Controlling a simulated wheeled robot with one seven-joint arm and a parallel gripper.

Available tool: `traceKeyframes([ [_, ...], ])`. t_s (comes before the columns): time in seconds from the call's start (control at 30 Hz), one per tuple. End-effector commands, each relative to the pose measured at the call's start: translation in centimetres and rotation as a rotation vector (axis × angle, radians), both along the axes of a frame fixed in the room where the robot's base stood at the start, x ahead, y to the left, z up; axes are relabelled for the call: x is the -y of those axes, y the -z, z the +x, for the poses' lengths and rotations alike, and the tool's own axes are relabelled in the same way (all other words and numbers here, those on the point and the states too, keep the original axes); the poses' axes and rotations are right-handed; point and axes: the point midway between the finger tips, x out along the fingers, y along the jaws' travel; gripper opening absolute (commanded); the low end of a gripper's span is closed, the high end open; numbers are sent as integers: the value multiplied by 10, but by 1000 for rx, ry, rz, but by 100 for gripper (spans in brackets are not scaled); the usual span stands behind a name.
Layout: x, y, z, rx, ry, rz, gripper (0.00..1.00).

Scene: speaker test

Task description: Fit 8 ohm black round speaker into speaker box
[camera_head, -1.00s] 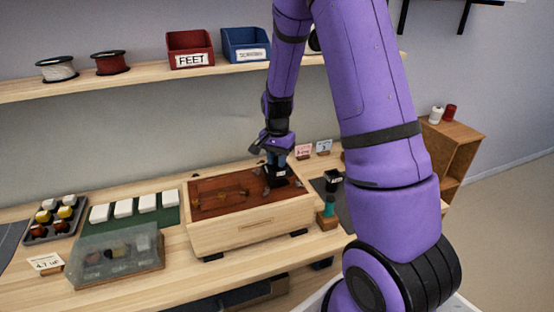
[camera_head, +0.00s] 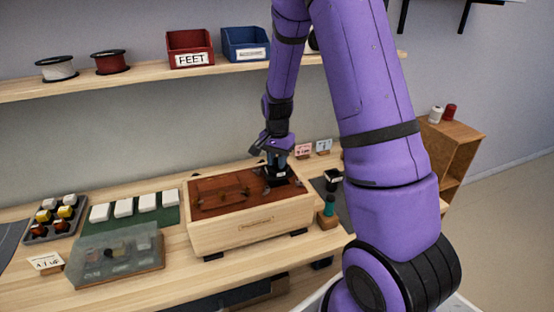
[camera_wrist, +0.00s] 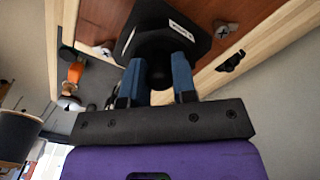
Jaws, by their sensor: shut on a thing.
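The speaker box (camera_head: 250,229) is a pale wooden case lying on the bench, with a reddish-brown inside facing up. My gripper (camera_head: 273,164) is over its back right part. In the wrist view, my gripper's blue fingers (camera_wrist: 157,78) are shut on the back of a black speaker (camera_wrist: 166,36). The speaker has an angular black frame with a small white label, and it also shows in the head view (camera_head: 277,175). It is at the box's right end, inside the rim outline. Whether it touches the inside panel I cannot tell.
A clear-covered case (camera_head: 117,255) and a tray of coloured parts (camera_head: 57,218) stand left of the box. White blocks lie on a green mat (camera_head: 170,214). A small wooden stand with a green-topped item (camera_head: 328,207) is close to the box's right side. A shelf (camera_head: 150,78) runs behind.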

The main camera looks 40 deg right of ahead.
Motion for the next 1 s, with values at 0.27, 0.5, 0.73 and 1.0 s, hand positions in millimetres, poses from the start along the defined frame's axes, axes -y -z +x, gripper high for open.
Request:
traceKeyframes([
  [0.27,0,3,0,1,0,0,0],
  [0.5,0,6,0,1,0,0,0],
  [0.73,0,9,0,0,0,0,0],
  [1.0,0,13,0,0,0,0,0],
])
